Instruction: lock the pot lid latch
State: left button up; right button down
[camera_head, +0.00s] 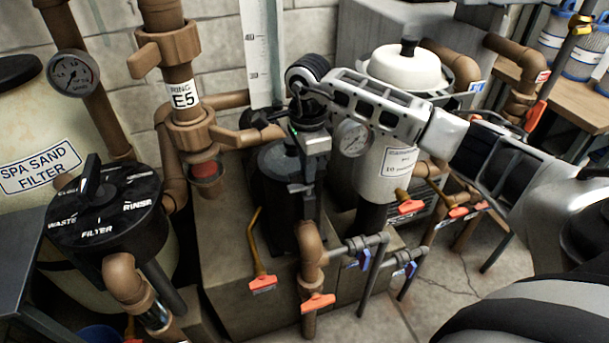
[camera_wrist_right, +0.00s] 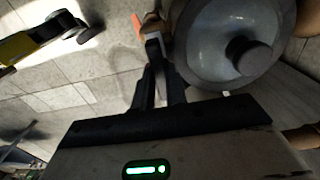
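The pump pot (camera_head: 265,185) is dark and stands left of centre in the head view, under my right arm. Its round grey lid (camera_wrist_right: 205,45), with a dark knob (camera_wrist_right: 248,57), fills the upper right of the right wrist view. My right gripper (camera_head: 303,188) points down at the pot's near right side. In the wrist view its dark fingers (camera_wrist_right: 156,75) are close together beside the lid rim. A thin grey piece with an orange end (camera_wrist_right: 137,25) shows at their tips. I cannot tell whether they grip it. The latch is not clearly made out. My left gripper is out of view.
Orange-tipped valve handles (camera_head: 262,284) and brown pipes (camera_head: 311,245) stand close in front of the pot. A pale filter housing (camera_head: 385,175) with a gauge is to its right. A black multiport valve (camera_head: 105,205) is at left. Open floor (camera_head: 450,285) lies lower right.

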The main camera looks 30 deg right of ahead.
dwell(0.3)
jog(key=m+p, duration=0.1)
jog(key=m, duration=0.2)
jog(key=shift+r, duration=0.15)
jog(key=m+p, duration=0.1)
jog(key=m, duration=0.4)
jog(key=shift+m, duration=0.3)
jog(key=m+p, duration=0.2)
jog(key=m, duration=0.5)
jog(key=shift+p, duration=0.35)
jog(key=m, duration=0.2)
jog(key=shift+m+p, duration=0.3)
jog(key=shift+p, duration=0.05)
jog(key=shift+m, duration=0.3)
jog(key=c, duration=1.3)
grip_release()
